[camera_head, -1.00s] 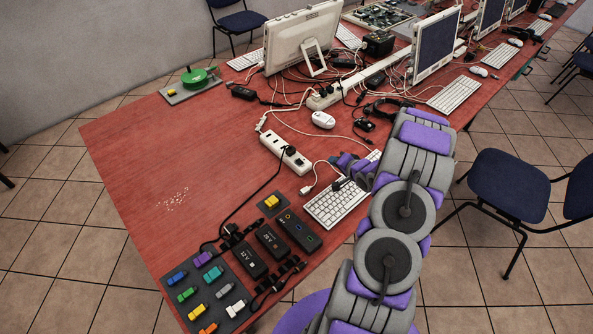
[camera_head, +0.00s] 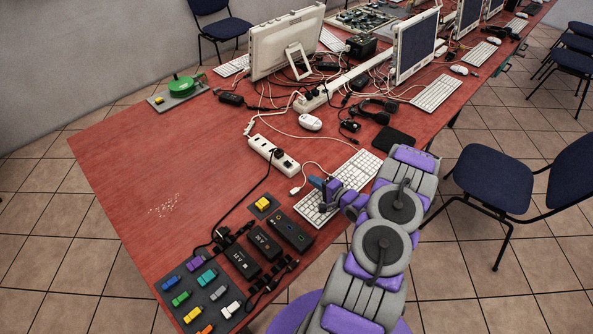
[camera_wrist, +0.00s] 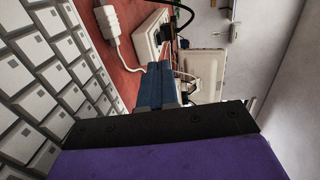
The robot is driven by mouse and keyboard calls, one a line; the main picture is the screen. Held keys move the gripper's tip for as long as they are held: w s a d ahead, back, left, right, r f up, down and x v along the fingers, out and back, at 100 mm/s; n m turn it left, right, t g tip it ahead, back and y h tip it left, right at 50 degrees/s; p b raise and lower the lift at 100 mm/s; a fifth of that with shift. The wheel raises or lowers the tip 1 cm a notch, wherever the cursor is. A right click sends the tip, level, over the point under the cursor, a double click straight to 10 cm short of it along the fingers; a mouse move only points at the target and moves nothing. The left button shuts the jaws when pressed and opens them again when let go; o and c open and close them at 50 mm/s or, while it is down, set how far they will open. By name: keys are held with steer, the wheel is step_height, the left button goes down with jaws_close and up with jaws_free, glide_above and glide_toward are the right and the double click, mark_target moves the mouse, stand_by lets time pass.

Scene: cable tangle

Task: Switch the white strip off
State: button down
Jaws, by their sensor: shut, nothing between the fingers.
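The white strip (camera_head: 273,155) lies on the red table, left of and beyond my gripper, with a black plug in its near end. Its near end also shows in the wrist view (camera_wrist: 149,38), just past my fingertips. I cannot make out its switch. My gripper (camera_head: 324,186) is over the white keyboard (camera_head: 352,180), right of the strip and apart from it. Its blue fingers (camera_wrist: 160,84) are together with nothing between them.
A white cable connector (camera_head: 296,190) lies between the strip and the keyboard. Black adapter boxes (camera_head: 265,243) and a tray of coloured plugs (camera_head: 186,312) are at the near edge. A white mouse (camera_head: 310,122) and monitors stand beyond.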

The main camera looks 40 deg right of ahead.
mark_target(289, 165)
steer(key=w, duration=0.3)
steer(key=w+f+b, duration=0.1)
steer(key=w, duration=0.2)
steer(key=w+a+b, duration=0.1)
steer(key=w, duration=0.2)
steer(key=shift+w+f, duration=0.3)
steer(key=shift+w, duration=0.1)
steer(key=shift+w+r, duration=0.1)
